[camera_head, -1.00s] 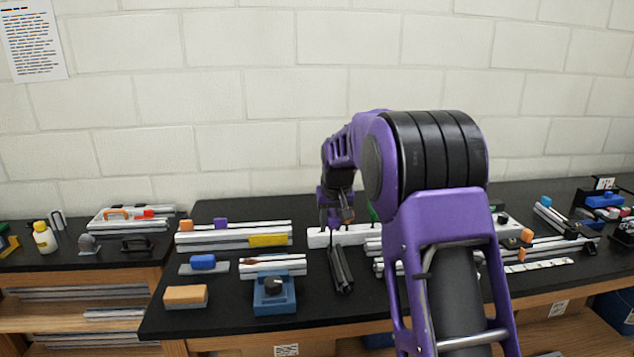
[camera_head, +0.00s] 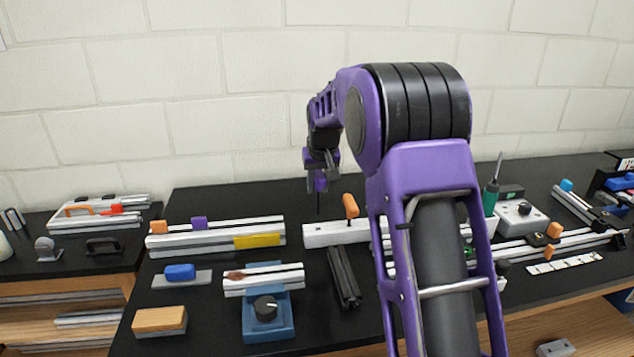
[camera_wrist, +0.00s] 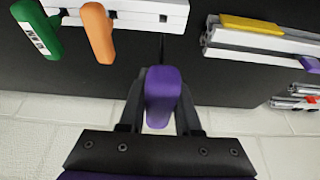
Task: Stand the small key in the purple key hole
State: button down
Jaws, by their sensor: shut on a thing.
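My gripper (camera_wrist: 160,115) is shut on a small key with a purple handle (camera_wrist: 162,92) and a thin dark shaft. In the head view the purple handle (camera_head: 320,183) hangs below my gripper (camera_head: 321,172), with the shaft pointing down. The white holder block (camera_head: 322,235) lies on the black bench just right of the shaft in that view. In the wrist view the block (camera_wrist: 140,12) is beyond the shaft and shows small dark holes. I cannot make out a purple-marked hole, or whether the shaft tip touches anything.
An orange-handled tool (camera_head: 350,206) stands in the block; a green one (camera_wrist: 38,28) is beside it in the wrist view. Silver rails with a yellow piece (camera_head: 257,241) lie to the left. Dark rails (camera_head: 343,277) lie in front. Bare bench lies behind the block.

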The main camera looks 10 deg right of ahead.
aim_at(318, 199)
jog(key=shift+s, duration=0.1)
jog(key=shift+f+b, duration=1.4)
jog(key=shift+f, duration=0.85)
jog(key=shift+f, duration=0.15)
jog(key=shift+f+b, duration=1.4)
jog(key=shift+f, duration=0.75)
jog(key=shift+f, duration=0.1)
jog(key=c, duration=0.5)
grip_release()
